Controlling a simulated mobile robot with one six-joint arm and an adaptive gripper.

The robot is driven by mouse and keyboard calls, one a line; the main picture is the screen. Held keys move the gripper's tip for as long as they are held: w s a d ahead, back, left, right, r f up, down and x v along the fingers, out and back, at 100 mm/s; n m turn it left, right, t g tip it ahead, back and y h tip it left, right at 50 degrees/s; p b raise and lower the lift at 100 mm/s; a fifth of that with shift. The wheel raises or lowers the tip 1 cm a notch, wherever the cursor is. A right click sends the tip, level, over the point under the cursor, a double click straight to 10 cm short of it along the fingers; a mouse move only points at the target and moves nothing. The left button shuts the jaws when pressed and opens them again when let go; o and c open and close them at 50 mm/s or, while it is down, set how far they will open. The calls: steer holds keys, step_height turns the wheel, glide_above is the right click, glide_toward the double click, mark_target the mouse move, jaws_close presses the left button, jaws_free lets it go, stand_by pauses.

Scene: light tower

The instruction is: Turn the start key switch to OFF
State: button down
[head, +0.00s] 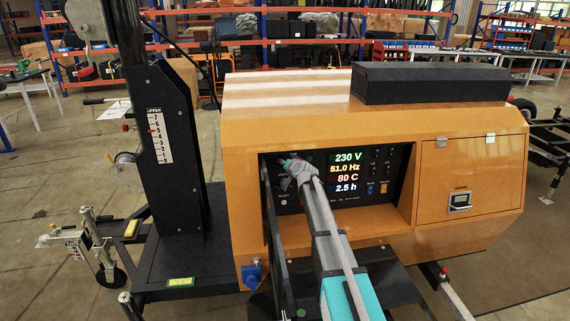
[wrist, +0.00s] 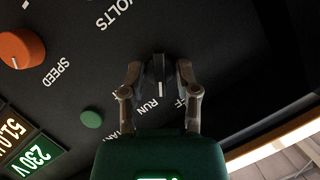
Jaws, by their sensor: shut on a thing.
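The start key switch (wrist: 158,68) is a black knob on the dark control panel (wrist: 225,40). Its white mark points at the RUN label. The partly hidden OFF label is beside RUN on the right, and the partly hidden START label is on the left in the wrist view. My gripper (wrist: 159,76) has one finger on each side of the knob and is shut on it. In the head view my gripper (head: 287,166) is at the left part of the panel and hides the switch.
A lit display (head: 346,172) reads 230 V, 51.0 Hz, 80 C and 2.5 h. An orange SPEED knob (wrist: 20,48) and a green button (wrist: 91,118) are nearby on the panel. The orange housing (head: 240,185) surrounds the recessed panel. A black mast (head: 172,150) stands at left.

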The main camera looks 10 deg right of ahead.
steer(key=shift+a+n+g+h+p, duration=0.1)
steer(key=shift+n+g+h+p, duration=0.35)
steer(key=shift+n+h, duration=1.5)
steer(key=shift+n+y, duration=0.35)
steer(key=shift+n, duration=0.1)
steer(key=c, duration=0.7)
jaws_free()
steer(key=shift+t, duration=0.25)
steer(key=s+f+g, duration=0.3)
steer(key=s+g, duration=0.1)
steer(key=s, duration=1.1)
steer(key=s+f+g, duration=0.4)
steer(key=s+g, duration=0.1)
steer(key=s, duration=1)
steer(key=s+f+g, duration=0.4)
steer(key=s, duration=1.1)
steer(key=shift+s+f+g, duration=0.2)
steer(key=shift+s+g, duration=0.1)
steer(key=shift+s, duration=0.05)
